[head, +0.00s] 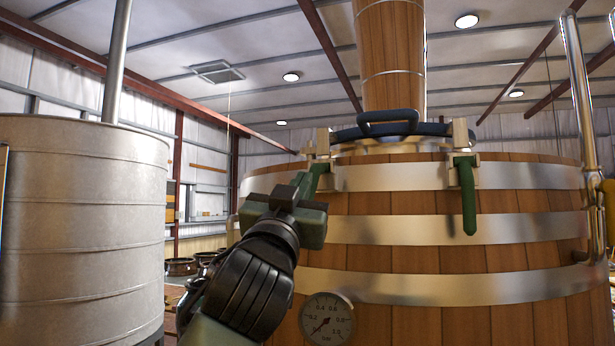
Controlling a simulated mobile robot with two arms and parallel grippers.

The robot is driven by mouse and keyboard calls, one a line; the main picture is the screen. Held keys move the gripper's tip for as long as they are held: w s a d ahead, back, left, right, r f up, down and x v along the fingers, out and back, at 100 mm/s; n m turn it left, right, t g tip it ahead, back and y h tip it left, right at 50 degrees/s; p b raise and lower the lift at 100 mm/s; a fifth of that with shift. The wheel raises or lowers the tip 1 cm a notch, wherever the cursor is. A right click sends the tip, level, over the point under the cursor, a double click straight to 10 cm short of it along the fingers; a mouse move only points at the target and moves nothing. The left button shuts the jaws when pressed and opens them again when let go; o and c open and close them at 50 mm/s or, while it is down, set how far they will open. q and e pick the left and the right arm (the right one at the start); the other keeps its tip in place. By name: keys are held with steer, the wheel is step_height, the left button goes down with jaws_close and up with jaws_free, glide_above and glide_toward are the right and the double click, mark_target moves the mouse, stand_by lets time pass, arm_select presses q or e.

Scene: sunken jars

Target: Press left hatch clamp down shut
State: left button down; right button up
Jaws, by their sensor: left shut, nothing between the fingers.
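A large wooden vat with metal bands (420,205) fills the right half of the head view. On its top sits a dark blue hatch (432,129) with a raised handle. The left hatch clamp (322,168) stands at the hatch's left side, and its green lever is partly hidden by my gripper. The right hatch clamp (467,190) has its green lever hanging straight down. My left gripper (304,184) is shut and empty at the left clamp's lever. I cannot tell whether they touch. My right gripper is not in view.
A large grey metal tank (80,225) stands on the left. A round gauge (326,318) sits low on the vat's front. A wooden column (391,55) rises behind the hatch. A metal pipe (578,110) runs up the vat's right side.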

mark_target(314, 183)
arm_select(q)
steer(key=w+p, duration=0.4)
steer(key=w, duration=0.3)
steer(key=shift+d+r, duration=0.45)
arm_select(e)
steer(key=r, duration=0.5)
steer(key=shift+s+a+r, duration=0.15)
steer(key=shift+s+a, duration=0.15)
